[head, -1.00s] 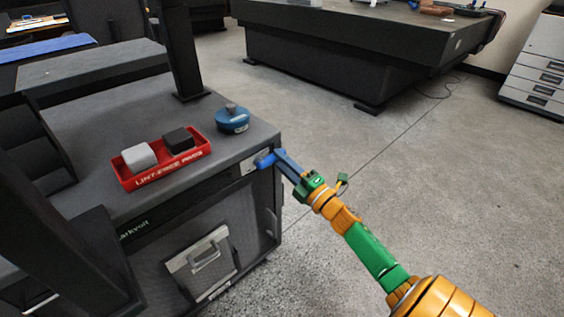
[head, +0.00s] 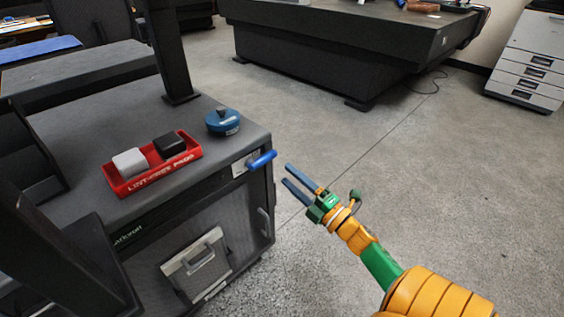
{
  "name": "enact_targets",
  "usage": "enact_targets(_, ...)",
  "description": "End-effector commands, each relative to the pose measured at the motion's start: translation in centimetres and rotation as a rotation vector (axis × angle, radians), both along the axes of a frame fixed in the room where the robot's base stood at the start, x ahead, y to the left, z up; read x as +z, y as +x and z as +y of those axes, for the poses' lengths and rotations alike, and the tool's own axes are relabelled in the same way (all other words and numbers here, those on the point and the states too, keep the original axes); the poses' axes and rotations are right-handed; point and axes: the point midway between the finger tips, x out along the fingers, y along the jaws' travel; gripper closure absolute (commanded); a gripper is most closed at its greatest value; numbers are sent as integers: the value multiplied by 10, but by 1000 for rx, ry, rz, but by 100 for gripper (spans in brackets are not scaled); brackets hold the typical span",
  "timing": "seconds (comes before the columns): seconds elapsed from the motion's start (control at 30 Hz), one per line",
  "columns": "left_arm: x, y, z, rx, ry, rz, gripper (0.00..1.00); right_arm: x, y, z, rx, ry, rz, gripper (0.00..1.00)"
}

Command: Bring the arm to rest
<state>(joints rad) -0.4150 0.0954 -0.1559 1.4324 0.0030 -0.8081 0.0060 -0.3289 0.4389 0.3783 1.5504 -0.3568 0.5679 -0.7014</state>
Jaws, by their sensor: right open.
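My right gripper (head: 292,180) is open and empty, held over the floor just right of the dark cart. Its two blue-grey fingers point up and left, with a gap between them. A blue handle (head: 261,160) sticks out from the plate at the cart's right corner, a short gap left of the fingertips. My right arm comes in from the bottom right. My left gripper is not in view.
The dark cart (head: 85,150) carries a red tray (head: 150,183) with a white block and a black block, and a round blue object (head: 222,122). A large dark table (head: 330,50) stands behind. A grey drawer cabinet (head: 530,60) is at the far right. Open floor (head: 440,170) lies right.

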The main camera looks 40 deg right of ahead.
Motion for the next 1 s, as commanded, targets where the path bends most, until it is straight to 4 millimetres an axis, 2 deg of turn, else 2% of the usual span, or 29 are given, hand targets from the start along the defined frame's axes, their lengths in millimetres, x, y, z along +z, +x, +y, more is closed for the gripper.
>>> enact_targets(0.37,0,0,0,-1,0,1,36,0,-1,0,0,1,0,39)
enact_targets(0.43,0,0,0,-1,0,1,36,-9,0,-1,-14,36,27,39)
enact_targets(0.47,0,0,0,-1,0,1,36,-20,0,-1,-32,80,60,39)
enact_targets(0.57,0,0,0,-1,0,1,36,-90,-5,1,-151,357,275,39)
enact_targets(0.6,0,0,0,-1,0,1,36,-129,-13,9,-217,494,391,39)
enact_targets(0.63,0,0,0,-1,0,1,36,-157,-23,17,-269,596,478,39)
enact_targets(0.7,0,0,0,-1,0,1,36,-211,-48,38,-382,784,657,39)
enact_targets(0.73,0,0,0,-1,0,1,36,-230,-60,49,-428,849,725,39)
enact_targets(0.83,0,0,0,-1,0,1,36,-279,-102,85,-565,1020,926,39)
enact_targets(0.9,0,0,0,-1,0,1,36,-302,-131,110,-656,1106,1047,39)
enact_targets(1.0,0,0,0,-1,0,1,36,-326,-173,145,-783,1197,1211,39)
